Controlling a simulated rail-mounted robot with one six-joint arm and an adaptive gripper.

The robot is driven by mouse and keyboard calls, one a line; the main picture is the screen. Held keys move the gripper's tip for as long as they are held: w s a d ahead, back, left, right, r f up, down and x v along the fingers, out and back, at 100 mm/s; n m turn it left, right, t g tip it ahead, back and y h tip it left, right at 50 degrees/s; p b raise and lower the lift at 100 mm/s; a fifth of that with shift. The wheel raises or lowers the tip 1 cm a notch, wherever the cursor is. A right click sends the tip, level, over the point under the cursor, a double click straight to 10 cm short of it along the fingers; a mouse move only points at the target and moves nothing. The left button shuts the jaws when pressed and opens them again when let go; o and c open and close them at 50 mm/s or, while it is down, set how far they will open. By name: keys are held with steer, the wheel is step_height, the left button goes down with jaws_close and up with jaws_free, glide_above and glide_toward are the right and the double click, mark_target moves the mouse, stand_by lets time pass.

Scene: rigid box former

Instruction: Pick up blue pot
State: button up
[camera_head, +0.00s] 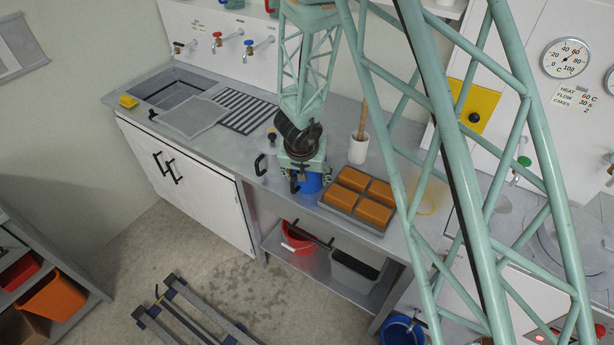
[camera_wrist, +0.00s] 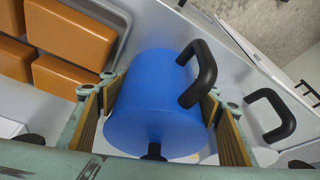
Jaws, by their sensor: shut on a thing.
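The blue pot (camera_wrist: 150,100) with a black side handle and a black knob is between the two fingers of my gripper (camera_wrist: 162,98) in the wrist view. The gripper is shut on the pot's sides. In the head view the blue pot (camera_head: 312,184) shows only in part below my gripper (camera_head: 303,172), over the counter near its front edge. My arm and gripper hide most of it. I cannot tell whether its bottom touches the counter.
A tray of orange blocks (camera_head: 360,197) is close to the right of the pot. A pale pot with a black handle (camera_head: 266,164) is close to the left. A white container with a wooden stick (camera_head: 359,148) stands behind. The sink (camera_head: 170,88) is at far left.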

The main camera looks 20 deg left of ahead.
steer(key=shift+r, duration=0.2)
steer(key=shift+r+p, duration=3.7)
steer(key=shift+r, duration=1.05)
